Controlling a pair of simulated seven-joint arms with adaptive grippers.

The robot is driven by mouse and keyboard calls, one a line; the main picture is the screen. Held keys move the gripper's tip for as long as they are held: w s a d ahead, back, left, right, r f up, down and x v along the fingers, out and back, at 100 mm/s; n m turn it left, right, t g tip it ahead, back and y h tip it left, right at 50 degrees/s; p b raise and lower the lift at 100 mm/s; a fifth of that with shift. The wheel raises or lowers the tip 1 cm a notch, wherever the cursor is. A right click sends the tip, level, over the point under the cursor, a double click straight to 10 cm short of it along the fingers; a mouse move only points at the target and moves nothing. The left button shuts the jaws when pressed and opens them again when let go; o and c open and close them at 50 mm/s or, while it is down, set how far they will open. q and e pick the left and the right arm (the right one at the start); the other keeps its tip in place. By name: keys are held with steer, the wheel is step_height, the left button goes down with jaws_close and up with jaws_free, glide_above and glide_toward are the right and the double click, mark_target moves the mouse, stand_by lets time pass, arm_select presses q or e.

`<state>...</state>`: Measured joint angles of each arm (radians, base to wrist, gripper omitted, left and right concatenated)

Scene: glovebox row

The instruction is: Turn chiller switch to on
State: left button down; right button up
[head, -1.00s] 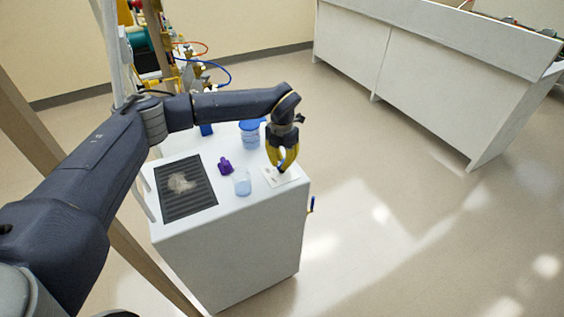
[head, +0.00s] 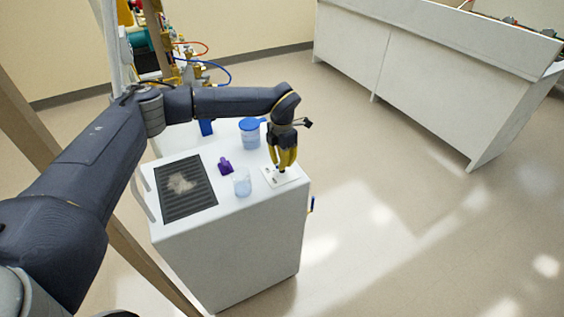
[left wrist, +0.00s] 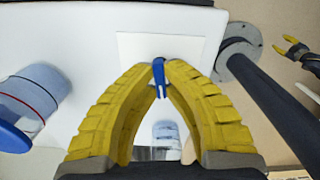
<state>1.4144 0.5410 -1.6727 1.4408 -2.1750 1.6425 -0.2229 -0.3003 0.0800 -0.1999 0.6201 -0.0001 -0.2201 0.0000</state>
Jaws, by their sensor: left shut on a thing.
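The chiller switch is a small blue lever (left wrist: 158,78) on a white plate (left wrist: 145,48). In the head view the plate (head: 275,179) lies on top of the white cabinet (head: 240,245), near its right edge. My left gripper (head: 283,169) points down over the plate. In the left wrist view its yellow fingertips (left wrist: 159,70) are shut on the blue lever, one on each side. Any position markings are too small to read. My right gripper (left wrist: 298,55) shows at the right of the left wrist view with its fingers apart, away from the switch.
On the cabinet top, a beaker (head: 242,183), a purple object (head: 225,166) and a blue-lidded jar (head: 250,138) stand left of the plate. A dark grille (head: 185,200) lies further left. A white bench (head: 430,75) stands at the back right, with clear floor between.

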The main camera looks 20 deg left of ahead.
arm_select(q)
steer(key=shift+m, duration=0.7)
steer(key=c, duration=1.5)
jaws_free()
step_height(320, 180, up, 12)
